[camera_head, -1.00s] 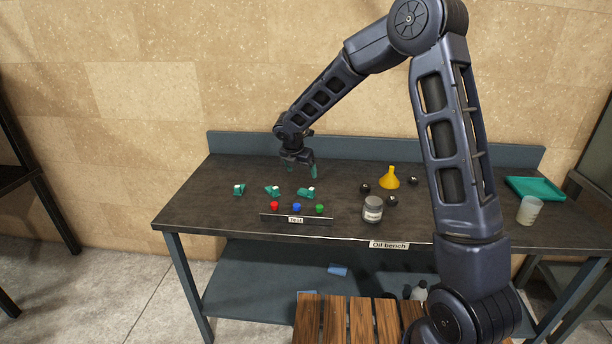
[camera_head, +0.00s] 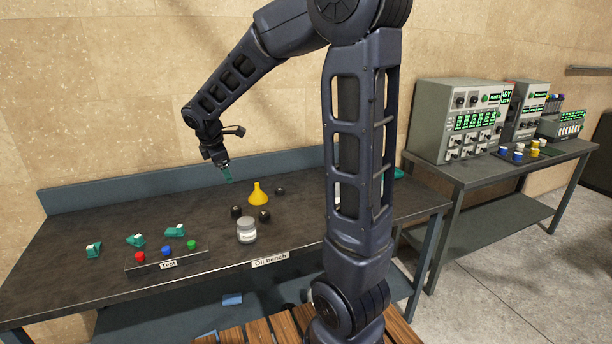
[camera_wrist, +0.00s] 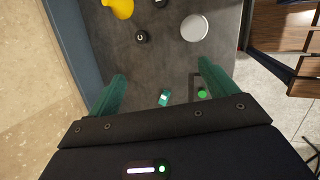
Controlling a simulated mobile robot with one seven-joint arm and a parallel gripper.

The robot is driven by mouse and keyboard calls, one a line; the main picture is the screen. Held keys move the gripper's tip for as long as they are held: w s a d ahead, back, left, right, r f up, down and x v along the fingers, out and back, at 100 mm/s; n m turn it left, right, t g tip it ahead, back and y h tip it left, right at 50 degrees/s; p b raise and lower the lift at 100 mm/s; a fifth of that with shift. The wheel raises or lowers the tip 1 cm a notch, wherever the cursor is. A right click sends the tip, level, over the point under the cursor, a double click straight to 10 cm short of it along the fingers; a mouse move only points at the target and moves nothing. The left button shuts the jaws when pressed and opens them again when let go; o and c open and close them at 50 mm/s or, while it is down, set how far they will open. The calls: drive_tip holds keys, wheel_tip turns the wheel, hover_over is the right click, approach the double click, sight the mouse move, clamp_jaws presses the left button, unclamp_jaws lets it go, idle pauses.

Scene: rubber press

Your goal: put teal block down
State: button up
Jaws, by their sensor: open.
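Three small teal blocks with white tops lie on the bench top: a left one (camera_head: 93,250), a middle one (camera_head: 135,240) and a right one (camera_head: 174,231). They rest apart behind a small panel. My gripper (camera_head: 227,174) is raised above the back of the bench, behind and right of the blocks. In the wrist view its two teal fingers (camera_wrist: 163,72) are spread wide with nothing held between them. One teal block (camera_wrist: 164,98) shows on the bench below, between the fingers in the picture but well beneath them.
The panel (camera_head: 167,265) labelled Test has red, blue and green buttons. A yellow funnel (camera_head: 258,195), several dark balls and a grey jar (camera_head: 247,230) stand right of the blocks. Instruments (camera_head: 459,122) fill another table at right. The bench's back middle is clear.

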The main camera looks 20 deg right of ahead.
drive_tip(key=s+d+r+m+y, duration=0.1)
drive_tip(key=s+d+r+m, duration=0.1)
drive_tip(key=s+d+m, duration=0.7)
drive_tip(key=s+d+r+m+y, duration=0.1)
drive_tip(key=s+d+r+m, duration=0.1)
drive_tip(key=s+d+m, duration=0.7)
drive_tip(key=s+m, duration=0.1)
drive_tip(key=s, duration=0.5)
drive_tip(key=shift+s+r+t, duration=0.3)
drive_tip(key=shift+s+r, duration=0.05)
drive_tip(key=shift+r, duration=0.05)
drive_tip(key=shift+a, duration=0.1)
